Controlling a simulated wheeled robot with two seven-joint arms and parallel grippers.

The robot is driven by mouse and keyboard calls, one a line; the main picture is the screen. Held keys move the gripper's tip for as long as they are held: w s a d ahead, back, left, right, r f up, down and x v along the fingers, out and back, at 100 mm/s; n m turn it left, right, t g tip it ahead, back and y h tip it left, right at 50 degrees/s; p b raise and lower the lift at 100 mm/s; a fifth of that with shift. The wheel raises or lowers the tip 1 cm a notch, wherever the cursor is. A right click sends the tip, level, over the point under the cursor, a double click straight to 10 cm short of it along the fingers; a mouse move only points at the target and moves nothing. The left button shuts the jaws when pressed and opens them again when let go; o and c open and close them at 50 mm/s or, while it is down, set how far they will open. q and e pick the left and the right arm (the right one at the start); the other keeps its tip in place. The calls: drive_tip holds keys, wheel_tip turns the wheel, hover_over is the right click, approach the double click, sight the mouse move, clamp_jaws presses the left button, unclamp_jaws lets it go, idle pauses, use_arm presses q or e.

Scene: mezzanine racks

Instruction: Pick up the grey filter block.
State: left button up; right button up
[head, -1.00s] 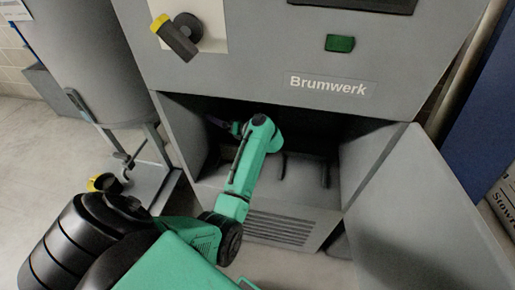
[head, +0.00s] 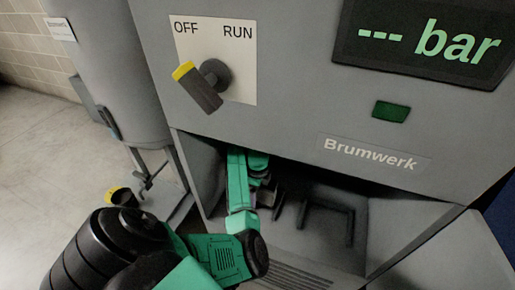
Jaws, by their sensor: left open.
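My left arm comes in from the left and reaches into the open lower bay (head: 385,215) of the grey machine. My left gripper (head: 268,195) is inside the bay near its left side, small and dark in the shadow. It is open, and I see nothing held in it. A dark bracket-like shape (head: 330,198) stands to the right of the gripper, apart from it. I cannot clearly make out the grey filter block in the shaded bay. My right gripper is not in view.
The machine front carries a yellow-tipped rotary switch (head: 200,88) pointing up-left towards OFF, a green button (head: 391,111) and a display (head: 425,42) reading "--- bar". A grey tank (head: 115,75) stands at left. An open panel (head: 455,255) bounds the bay at right.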

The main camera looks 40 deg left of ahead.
use_arm(q)
drive_tip(key=shift+r, duration=0.1)
clamp_jaws()
